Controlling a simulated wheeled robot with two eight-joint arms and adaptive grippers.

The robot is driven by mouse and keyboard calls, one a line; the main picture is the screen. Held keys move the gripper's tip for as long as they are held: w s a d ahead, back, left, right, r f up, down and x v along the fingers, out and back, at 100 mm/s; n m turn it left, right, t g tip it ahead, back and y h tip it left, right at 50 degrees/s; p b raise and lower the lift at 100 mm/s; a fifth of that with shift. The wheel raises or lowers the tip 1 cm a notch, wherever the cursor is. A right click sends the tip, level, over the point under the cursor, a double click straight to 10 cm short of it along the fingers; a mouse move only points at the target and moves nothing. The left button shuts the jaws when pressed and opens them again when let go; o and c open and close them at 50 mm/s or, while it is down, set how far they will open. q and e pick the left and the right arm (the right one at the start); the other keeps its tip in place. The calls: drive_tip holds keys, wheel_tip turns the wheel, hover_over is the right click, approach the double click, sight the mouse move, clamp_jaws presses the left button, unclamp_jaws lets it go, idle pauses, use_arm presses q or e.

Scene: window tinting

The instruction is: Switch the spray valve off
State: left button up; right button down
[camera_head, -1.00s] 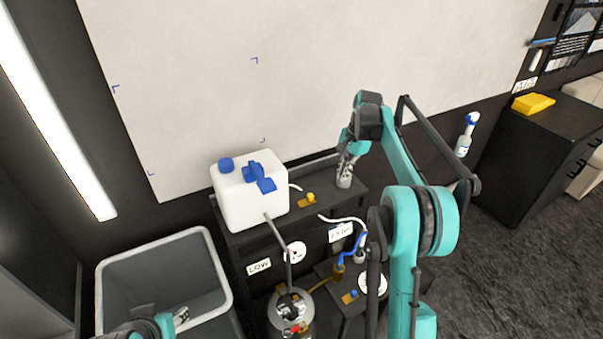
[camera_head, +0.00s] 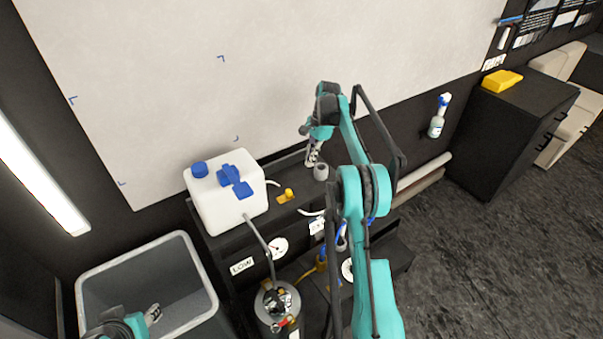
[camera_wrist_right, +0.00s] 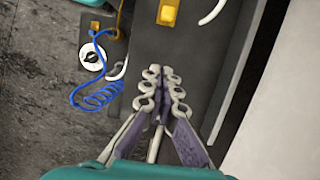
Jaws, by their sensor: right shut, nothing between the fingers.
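A small yellow valve (camera_head: 287,195) sits on the black shelf to the right of the white tank (camera_head: 215,205). It shows at the top of the right wrist view (camera_wrist_right: 168,12), beyond the fingertips and apart from them. I cannot tell the valve's setting.
The white tank has blue caps. A metal canister (camera_head: 277,305) stands in front. A coiled blue hose (camera_wrist_right: 100,95) and a white gauge (camera_wrist_right: 92,57) are beside the shelf. A grey bin (camera_head: 90,285) is at left. A spray bottle (camera_head: 438,120) hangs on the wall.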

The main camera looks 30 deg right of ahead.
sight(287, 191)
drive_tip(key=b+x, duration=0.1)
drive_tip(key=x, duration=0.7)
drive_tip(key=shift+f, duration=0.25)
drive_tip(key=a, duration=0.4)
drive_tip(key=shift+s+f+b, duration=0.3)
drive_tip(key=shift+b, duration=0.05)
drive_tip(key=shift+a, duration=0.15)
drive_tip(key=a, duration=0.3)
drive_tip(key=shift+s+a+b, duration=0.25)
drive_tip(key=shift+b, duration=0.05)
